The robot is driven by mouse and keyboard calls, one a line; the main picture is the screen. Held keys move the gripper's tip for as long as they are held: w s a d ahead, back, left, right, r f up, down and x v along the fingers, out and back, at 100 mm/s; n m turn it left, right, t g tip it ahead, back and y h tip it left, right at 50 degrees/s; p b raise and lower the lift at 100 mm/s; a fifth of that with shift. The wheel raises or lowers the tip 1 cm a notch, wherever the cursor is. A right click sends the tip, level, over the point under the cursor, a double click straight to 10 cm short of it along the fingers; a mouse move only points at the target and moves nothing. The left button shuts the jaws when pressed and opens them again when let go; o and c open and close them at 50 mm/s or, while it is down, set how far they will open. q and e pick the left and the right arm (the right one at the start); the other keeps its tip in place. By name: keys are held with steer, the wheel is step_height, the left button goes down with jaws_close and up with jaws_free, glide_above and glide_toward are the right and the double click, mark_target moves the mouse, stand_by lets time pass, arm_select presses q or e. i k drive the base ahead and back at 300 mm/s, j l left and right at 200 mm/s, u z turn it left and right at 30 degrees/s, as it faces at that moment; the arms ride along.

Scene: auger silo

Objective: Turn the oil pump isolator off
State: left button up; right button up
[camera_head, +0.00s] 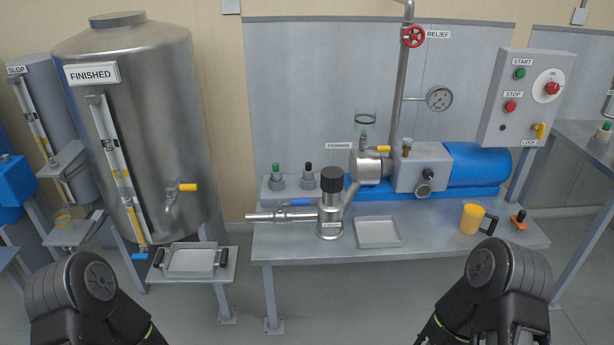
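A grey control box (522,110) stands at the right above the back of the bench. On its upper right is a red rotary knob (552,88) on a round white plate, with "ON" printed above it; I take it for the isolator. The exact angle of the knob is too small to read. The box also carries a green START button (519,73), a red STOP button (510,106) and a yellow part (539,130) by a LOCK label. Only dark links of my two arms show in the lower corners, well below the box. Neither gripper is in view.
A blue-motored pump (478,164) sits on the grey bench (450,236) below the box. A yellow mug (471,218), an empty tray (379,232) and a black-capped strainer (331,195) stand in front. The FINISHED tank (150,140) is at left.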

mark_target(551, 88)
steer(key=z, duration=1.25)
steer(key=i+l+u, duration=0.1)
steer(key=i+l, duration=0.7)
steer(key=l, duration=0.2)
steer(key=i+l+u, duration=0.15)
steer(key=i+l, duration=0.25)
steer(key=l, duration=0.15)
steer(key=i+l, duration=0.35)
steer(key=l, duration=0.2)
steer(key=i+l+u, duration=0.15)
steer(key=i+l, duration=0.2)
steer(key=l, duration=0.2)
steer(key=i+l, duration=0.3)
steer(key=l, duration=0.3)
steer(key=i+l+u, duration=0.15)
steer(key=i+l, duration=0.2)
steer(key=l, duration=0.25)
steer(key=i+l, duration=0.3)
steer(key=l, duration=0.35)
steer(key=u, duration=0.05)
